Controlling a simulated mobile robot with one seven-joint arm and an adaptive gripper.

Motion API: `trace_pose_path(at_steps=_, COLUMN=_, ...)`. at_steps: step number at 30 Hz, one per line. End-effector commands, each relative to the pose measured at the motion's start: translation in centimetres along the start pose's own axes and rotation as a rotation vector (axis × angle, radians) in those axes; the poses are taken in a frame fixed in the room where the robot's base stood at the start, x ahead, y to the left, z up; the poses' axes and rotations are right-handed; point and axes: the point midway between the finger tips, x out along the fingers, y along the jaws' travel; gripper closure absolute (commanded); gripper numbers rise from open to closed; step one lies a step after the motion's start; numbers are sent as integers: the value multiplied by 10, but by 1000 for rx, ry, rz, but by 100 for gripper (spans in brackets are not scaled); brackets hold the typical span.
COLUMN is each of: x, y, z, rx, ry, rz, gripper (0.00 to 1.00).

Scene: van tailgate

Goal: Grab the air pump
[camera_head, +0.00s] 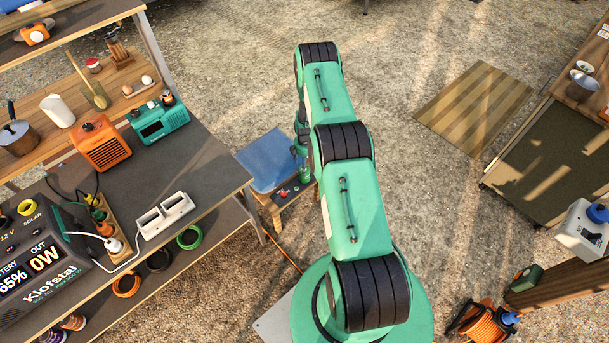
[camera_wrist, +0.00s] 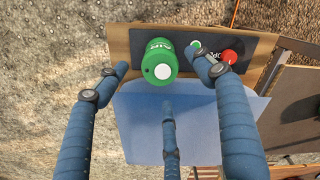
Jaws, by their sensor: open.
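The air pump appears to be the green rounded canister (camera_wrist: 157,54) with a white disc on its end and white lettering along its side. In the head view my gripper (camera_head: 302,165) is over the stand's right side, and my arm partly hides the area.
A blue sheet (camera_head: 265,160) covers much of the stand (camera_head: 283,205). To the left is a workbench (camera_head: 212,160) with an orange device (camera_head: 103,146), a teal device (camera_head: 158,121) and a power station (camera_head: 38,268). A wooden mat (camera_head: 473,105) lies on open gravel at right.

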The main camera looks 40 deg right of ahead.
Motion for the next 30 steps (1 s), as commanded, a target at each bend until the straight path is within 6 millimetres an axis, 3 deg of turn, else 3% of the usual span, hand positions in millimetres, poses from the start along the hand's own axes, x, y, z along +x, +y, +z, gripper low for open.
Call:
trace_pose_path(at_steps=4, x=10, y=0, z=0, rx=0, ry=0, rz=0, gripper=32)
trace_pose_path(at_steps=20, x=16, y=0, z=0, rx=0, ry=0, rz=0, gripper=32)
trace_pose_path(at_steps=30, x=46, y=0, z=0, rx=0, ry=0, rz=0, gripper=32)
